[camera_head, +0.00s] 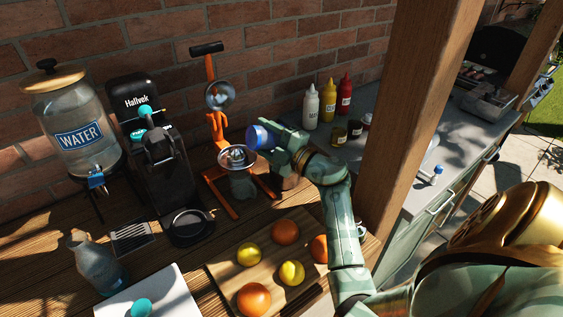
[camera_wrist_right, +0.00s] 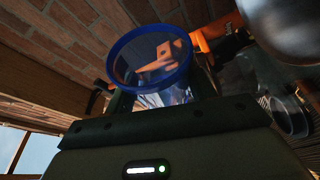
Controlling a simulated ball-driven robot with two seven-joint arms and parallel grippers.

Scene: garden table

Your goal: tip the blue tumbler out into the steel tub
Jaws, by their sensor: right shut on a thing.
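The blue tumbler (camera_head: 259,138) is in my right gripper (camera_head: 284,143), beside the orange juicer. It lies tilted well over, its round end towards the left. In the right wrist view its blue rim (camera_wrist_right: 112,68) shows above the gripper (camera_wrist_right: 160,100), with a clear view through the mouth; I cannot tell whether anything is in it. A shallow steel bowl (camera_head: 237,158) on the juicer is just below and left of the tumbler, apart from it. I cannot tell whether this bowl is the steel tub. My left gripper is not in view.
The orange juicer (camera_head: 217,130) stands close by the tumbler, with a glass (camera_head: 242,186) under its bowl. A black coffee machine (camera_head: 165,165) and a water dispenser (camera_head: 75,115) stand left. A fruit board (camera_head: 225,265) lies in front. A wooden post (camera_head: 408,110) rises right of my arm.

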